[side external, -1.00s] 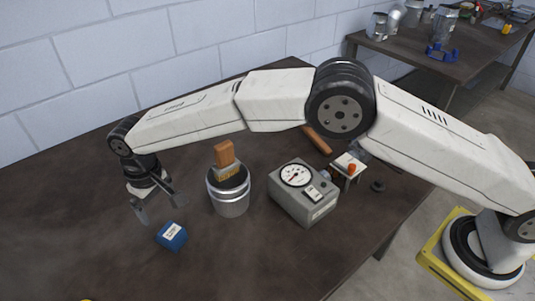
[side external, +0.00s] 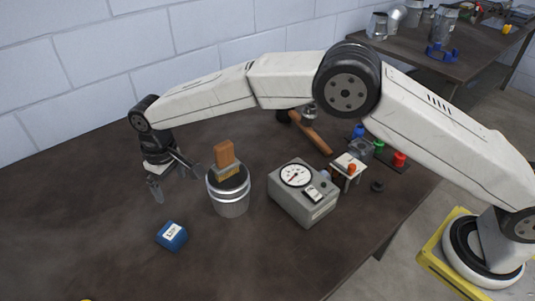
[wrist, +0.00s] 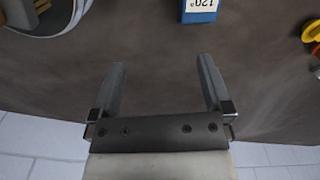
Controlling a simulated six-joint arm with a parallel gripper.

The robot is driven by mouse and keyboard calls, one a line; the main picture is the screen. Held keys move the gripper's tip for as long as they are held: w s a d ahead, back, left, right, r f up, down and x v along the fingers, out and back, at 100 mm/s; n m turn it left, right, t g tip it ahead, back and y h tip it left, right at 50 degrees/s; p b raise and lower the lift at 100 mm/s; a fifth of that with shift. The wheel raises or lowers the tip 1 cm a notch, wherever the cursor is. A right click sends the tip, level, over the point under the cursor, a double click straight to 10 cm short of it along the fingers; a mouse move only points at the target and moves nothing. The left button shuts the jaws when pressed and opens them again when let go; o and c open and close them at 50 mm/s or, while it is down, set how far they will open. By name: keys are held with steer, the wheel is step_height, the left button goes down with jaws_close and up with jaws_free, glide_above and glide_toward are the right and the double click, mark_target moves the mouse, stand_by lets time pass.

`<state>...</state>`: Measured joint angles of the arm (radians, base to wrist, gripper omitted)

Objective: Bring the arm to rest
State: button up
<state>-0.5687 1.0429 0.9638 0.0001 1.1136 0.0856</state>
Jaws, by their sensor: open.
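My gripper (side external: 178,178) is open and empty above the dark table (side external: 90,215), at the left end of my arm in the side view. It is up and left of a metal can with a wood-handled brush (side external: 224,153) on top. A blue block (side external: 171,236) with a white label lies on the table below the gripper, apart from it. In the wrist view the two fingers (wrist: 162,82) are spread with nothing between them.
The metal can (side external: 229,202) stands close to the right of my gripper. A grey gauge box (side external: 303,200), a small stand with an orange knob (side external: 347,172), a hammer (side external: 313,134) and coloured pieces lie farther right. A block wall (side external: 70,75) runs behind. The front left table is clear.

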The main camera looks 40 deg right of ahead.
steer(key=w+d+r+n+t, duration=0.1)
steer(key=d+r, duration=0.1)
steer(key=d, duration=0.9)
steer(key=w+d+r+n, duration=0.1)
steer(key=w+d+r, duration=0.1)
steer(key=d, duration=0.9)
steer(key=s+d+m, duration=0.3)
steer(key=s+d, duration=0.2)
steer(key=s, duration=0.8)
steer(key=s+d+m+t, duration=0.1)
steer(key=s+d+m, duration=0.3)
steer(key=s, duration=0.9)
steer(key=shift+s+d+f+m, duration=0.3)
steer(key=shift+s+d, duration=0.05)
steer(key=shift+d, duration=0.7)
